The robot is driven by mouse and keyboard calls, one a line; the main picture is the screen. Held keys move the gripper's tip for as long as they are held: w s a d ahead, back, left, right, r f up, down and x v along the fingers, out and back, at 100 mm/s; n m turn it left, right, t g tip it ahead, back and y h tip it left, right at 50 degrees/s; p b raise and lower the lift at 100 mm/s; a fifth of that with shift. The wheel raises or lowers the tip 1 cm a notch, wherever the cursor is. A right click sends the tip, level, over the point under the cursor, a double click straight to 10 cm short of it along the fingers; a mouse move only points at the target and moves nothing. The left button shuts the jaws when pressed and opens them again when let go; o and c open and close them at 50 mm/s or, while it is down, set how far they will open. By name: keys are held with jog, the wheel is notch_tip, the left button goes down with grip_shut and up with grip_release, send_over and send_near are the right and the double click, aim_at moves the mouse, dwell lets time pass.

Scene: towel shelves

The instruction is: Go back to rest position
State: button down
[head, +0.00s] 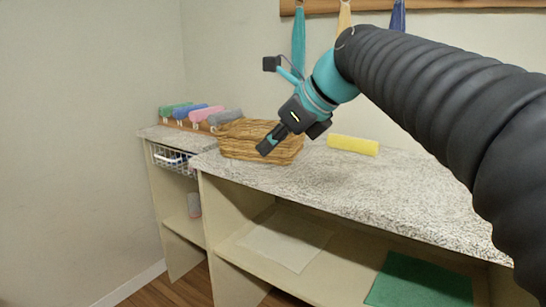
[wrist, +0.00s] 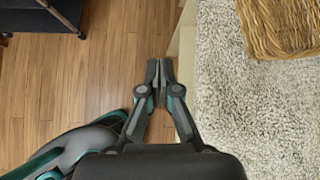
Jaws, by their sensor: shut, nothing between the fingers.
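My gripper (head: 268,146) hangs at the end of my raised arm in the head view, in front of the wicker basket and above the counter's front edge. In the wrist view my gripper (wrist: 160,72) is shut, fingertips together, with nothing between them. Below it there are the wood floor (wrist: 85,80) and the edge of the counter (wrist: 225,120). The gripper appears clear of the basket and the counter.
The wicker basket (head: 240,145) stands on the speckled counter (head: 370,195), with a yellow rolled towel (head: 353,145) to its right. Several rolled towels (head: 192,112) lie at the back left. Towels (head: 298,40) hang on the wall. A wire basket (head: 170,158) sits under the left counter. A green cloth (head: 418,283) lies on the lower shelf.

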jog(key=s+d+f+n+h, duration=0.2)
jog(key=d+f+n+h, duration=0.3)
jog(key=f+n, duration=0.85)
jog(key=s+d+f+n+h, duration=0.1)
jog(key=s+d+f+n, duration=0.4)
jog(key=s, duration=0.4)
jog(key=s+d+f+n+h, duration=0.1)
jog(key=s+d+f+n, duration=0.4)
jog(key=s+f, duration=0.3)
jog(key=shift+s+d+f, duration=0.2)
jog(key=shift+s+d, duration=0.55)
jog(key=shift+s, duration=0.1)
